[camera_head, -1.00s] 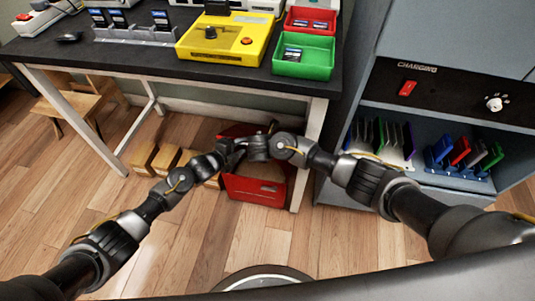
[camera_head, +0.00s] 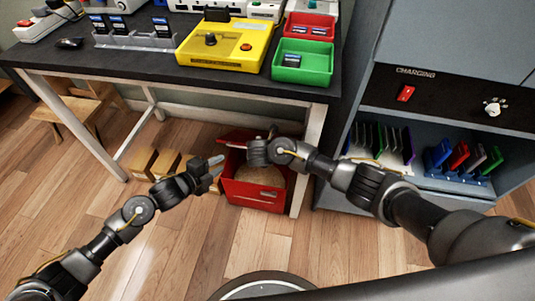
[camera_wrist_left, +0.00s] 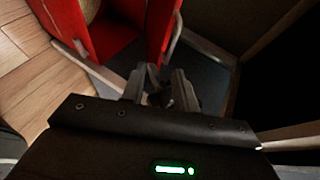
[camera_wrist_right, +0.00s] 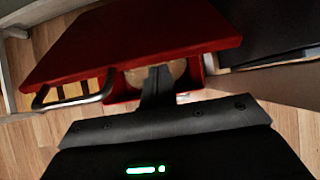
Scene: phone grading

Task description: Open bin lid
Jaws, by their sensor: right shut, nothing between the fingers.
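The red bin (camera_head: 255,193) stands on the floor under the table, with its lid (camera_head: 238,138) raised and tilted at the back left. In the right wrist view the lid (camera_wrist_right: 135,40) is a broad red panel with a metal handle (camera_wrist_right: 75,97). Below it part of the opening shows, with something round and tan inside. My right gripper (camera_wrist_right: 157,82) is shut and empty, over the opening close to the lid's edge. My left gripper (camera_head: 218,166) is open and empty, just left of the bin. The left wrist view shows red bin parts and a metal handle (camera_wrist_left: 174,35).
The table (camera_head: 180,78) stands above the bin, its white leg (camera_head: 308,160) close on the bin's right. A grey charging cabinet (camera_head: 350,170) stands to the right. The floor in front is clear.

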